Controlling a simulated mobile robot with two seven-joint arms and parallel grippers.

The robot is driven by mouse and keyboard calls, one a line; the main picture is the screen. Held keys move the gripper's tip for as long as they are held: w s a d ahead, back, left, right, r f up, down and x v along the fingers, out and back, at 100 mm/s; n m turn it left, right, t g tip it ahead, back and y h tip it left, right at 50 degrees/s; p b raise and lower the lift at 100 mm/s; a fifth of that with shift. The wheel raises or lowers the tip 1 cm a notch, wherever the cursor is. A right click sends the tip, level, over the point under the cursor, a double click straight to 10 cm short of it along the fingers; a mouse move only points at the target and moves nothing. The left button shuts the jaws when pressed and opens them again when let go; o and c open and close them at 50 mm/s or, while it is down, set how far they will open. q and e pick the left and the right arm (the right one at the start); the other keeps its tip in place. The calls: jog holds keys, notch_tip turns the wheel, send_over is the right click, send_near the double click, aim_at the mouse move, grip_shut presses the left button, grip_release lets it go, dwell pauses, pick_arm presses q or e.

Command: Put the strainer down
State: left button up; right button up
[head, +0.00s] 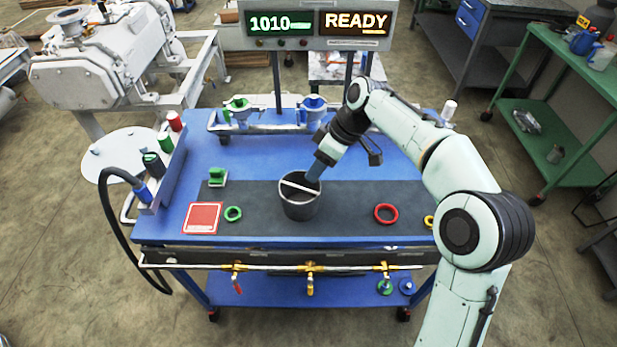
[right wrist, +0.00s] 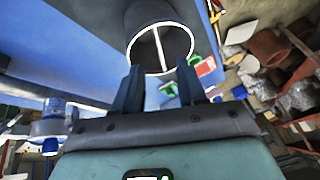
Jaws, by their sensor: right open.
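The strainer (head: 299,207) looks like a dark grey pot with a light rim and a pale bar across its top. It stands upright on the dark mat (head: 345,222) in the middle of the blue table. My right gripper (head: 314,177) is open at the far right side of its rim. In the right wrist view the strainer (right wrist: 158,50) lies beyond my open fingers (right wrist: 160,85), with nothing held between them. Whether a fingertip touches the rim is unclear. My left gripper is not in view.
A red square plate (head: 202,217) and a green ring (head: 233,213) lie left of the strainer; a red ring (head: 386,213) lies right. A green block (head: 218,177) and blue-topped fittings (head: 313,108) are farther back. Brass valves (head: 310,275) line the front edge.

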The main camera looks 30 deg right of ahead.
jog(key=shift+v, duration=1.6)
